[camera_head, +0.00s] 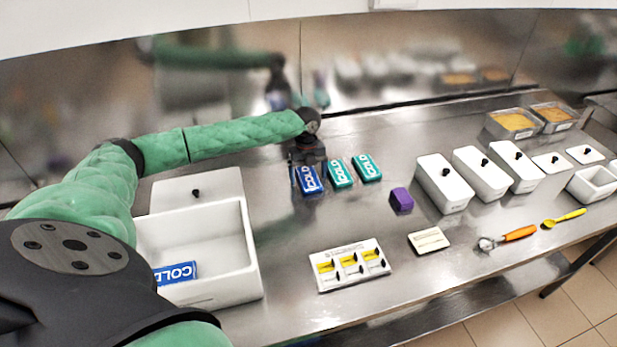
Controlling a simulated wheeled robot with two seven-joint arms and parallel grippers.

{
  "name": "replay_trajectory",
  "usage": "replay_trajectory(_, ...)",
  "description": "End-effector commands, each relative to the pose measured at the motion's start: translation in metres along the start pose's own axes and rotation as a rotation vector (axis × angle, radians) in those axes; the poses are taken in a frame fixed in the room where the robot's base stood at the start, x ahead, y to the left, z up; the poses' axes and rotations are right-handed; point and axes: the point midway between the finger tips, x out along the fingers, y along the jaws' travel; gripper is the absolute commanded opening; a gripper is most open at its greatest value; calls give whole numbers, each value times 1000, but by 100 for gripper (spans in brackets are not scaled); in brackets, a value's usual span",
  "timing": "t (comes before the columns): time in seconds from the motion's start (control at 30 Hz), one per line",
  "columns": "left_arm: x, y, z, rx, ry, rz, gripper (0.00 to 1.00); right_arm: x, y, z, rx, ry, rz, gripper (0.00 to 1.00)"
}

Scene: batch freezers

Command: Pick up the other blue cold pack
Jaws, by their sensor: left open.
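A blue cold pack (309,180) lies on the steel table in the upper middle. My left gripper (308,174) is right over it, pointing down, with its open fingers at the pack's two sides. I cannot tell whether the fingers touch it. Another blue cold pack (175,273), marked COLD, lies inside the white open box (254,262) at the left. Two teal cold packs (340,174) and (367,168) lie just right of the blue pack under the gripper. My right gripper is not in view.
A purple block (401,200) lies right of the packs. A white tray with yellow compartments (349,265) and a small card (429,240) lie in front. White lidded tubs (444,184), an orange-handled scoop (508,236) and a yellow spoon (564,218) are at the right. A reflective wall stands behind.

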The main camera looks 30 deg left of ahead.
Motion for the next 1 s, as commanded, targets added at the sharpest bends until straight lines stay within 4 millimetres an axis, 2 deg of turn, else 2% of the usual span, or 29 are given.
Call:
replay_trajectory(0.27, 2, 0, 0, 0, 0, -1, 87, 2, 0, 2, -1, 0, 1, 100)
replay_trajectory(0.5, 2, 0, 0, 0, 0, -1, 42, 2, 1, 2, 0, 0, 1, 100)
replay_trajectory(0.57, 2, 0, 0, 0, 0, -1, 34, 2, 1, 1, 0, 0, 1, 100)
replay_trajectory(0.93, -3, 0, 0, 0, -1, -2, 34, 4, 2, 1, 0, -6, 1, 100)
replay_trajectory(1.0, -8, -1, 0, 0, -1, -3, 34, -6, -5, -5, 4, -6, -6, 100)
